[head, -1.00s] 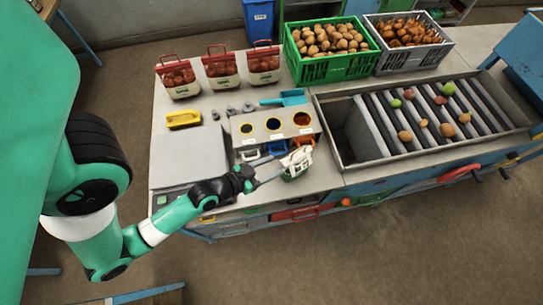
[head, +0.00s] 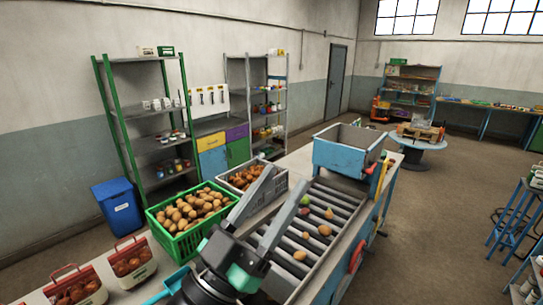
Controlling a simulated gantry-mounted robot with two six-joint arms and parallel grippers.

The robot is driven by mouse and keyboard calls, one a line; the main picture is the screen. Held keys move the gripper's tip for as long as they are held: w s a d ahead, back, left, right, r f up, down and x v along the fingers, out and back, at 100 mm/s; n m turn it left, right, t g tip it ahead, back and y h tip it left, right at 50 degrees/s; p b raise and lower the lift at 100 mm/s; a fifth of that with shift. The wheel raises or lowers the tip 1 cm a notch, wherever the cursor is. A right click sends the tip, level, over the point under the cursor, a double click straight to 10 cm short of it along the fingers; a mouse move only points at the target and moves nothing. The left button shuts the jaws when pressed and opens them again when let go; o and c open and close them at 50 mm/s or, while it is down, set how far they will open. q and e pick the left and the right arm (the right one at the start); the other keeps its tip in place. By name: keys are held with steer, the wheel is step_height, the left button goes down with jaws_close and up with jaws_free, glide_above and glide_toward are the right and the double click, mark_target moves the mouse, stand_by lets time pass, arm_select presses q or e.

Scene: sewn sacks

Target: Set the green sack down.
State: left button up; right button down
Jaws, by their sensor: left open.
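No green sack shows in the head view now. My left gripper (head: 281,188) is large in the lower middle, in front of the roller table. Its two grey fingers are spread apart and point up and away, with nothing between them. My right gripper is not in view. Sacks with red handles (head: 131,263) stand upright on the bench at the lower left.
A green crate of potatoes (head: 180,237) and a grey crate (head: 283,192) stand behind my gripper. The roller table (head: 335,208) carries several loose potatoes. A blue hopper (head: 340,158) stands at its far end. Open floor (head: 440,230) lies to the right.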

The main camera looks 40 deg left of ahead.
arm_select(q)
steer(key=s+d+r+t+h, duration=0.1)
steer(key=s+d+r, duration=0.1)
steer(key=r, duration=0.3)
steer(key=s+d+r+t+h, duration=0.1)
steer(key=s+d+r, duration=0.1)
steer(key=r, duration=0.4)
steer(key=shift+s+r+m+t, duration=0.25)
steer(key=shift+s+m+t, duration=0.05)
steer(key=shift+s, duration=0.4)
steer(key=shift+o, duration=0.4)
steer(key=shift+r, duration=0.1)
